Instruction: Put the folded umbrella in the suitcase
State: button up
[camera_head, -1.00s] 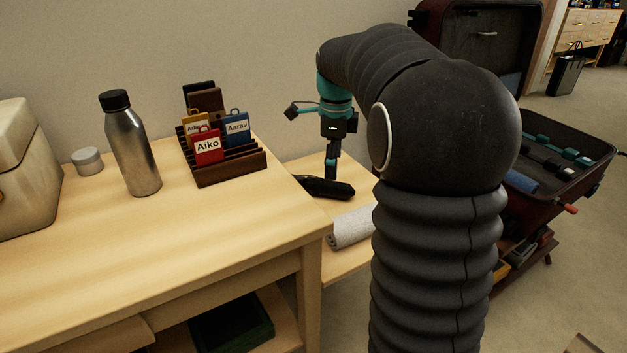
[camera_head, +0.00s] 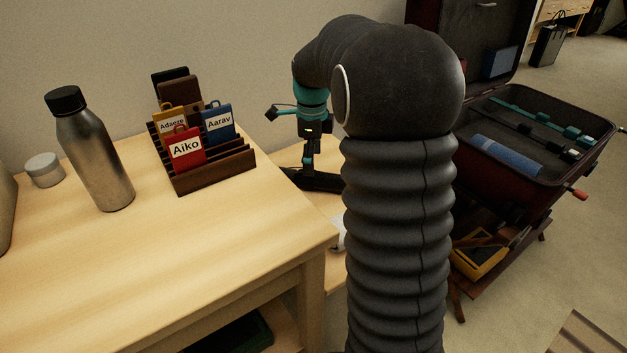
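The black folded umbrella (camera_head: 322,182) lies on the lower wooden surface behind the near table, partly hidden by my arm. My gripper (camera_head: 307,170) points down at the umbrella, right over or against it. Its fingertips are small and dark against the black umbrella, so I cannot tell whether they are open or shut on it. The open suitcase (camera_head: 522,192) stands at the right on a low rack, its lid up at the back. A blue rolled item (camera_head: 505,157) lies inside, beside dark straps with teal clips.
On the near table stand a steel bottle (camera_head: 93,155), a small round tin (camera_head: 44,170) and a wooden rack (camera_head: 215,175) with name-tagged items. A pale roll (camera_head: 338,236) shows beside my arm, mostly hidden. A yellow box (camera_head: 480,258) sits under the suitcase.

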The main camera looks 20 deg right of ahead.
aim_at(313, 180)
jog(key=shift+d+f, duration=0.15)
jog(key=shift+f, duration=2.95)
grip_shut()
jog(key=shift+r, duration=0.15)
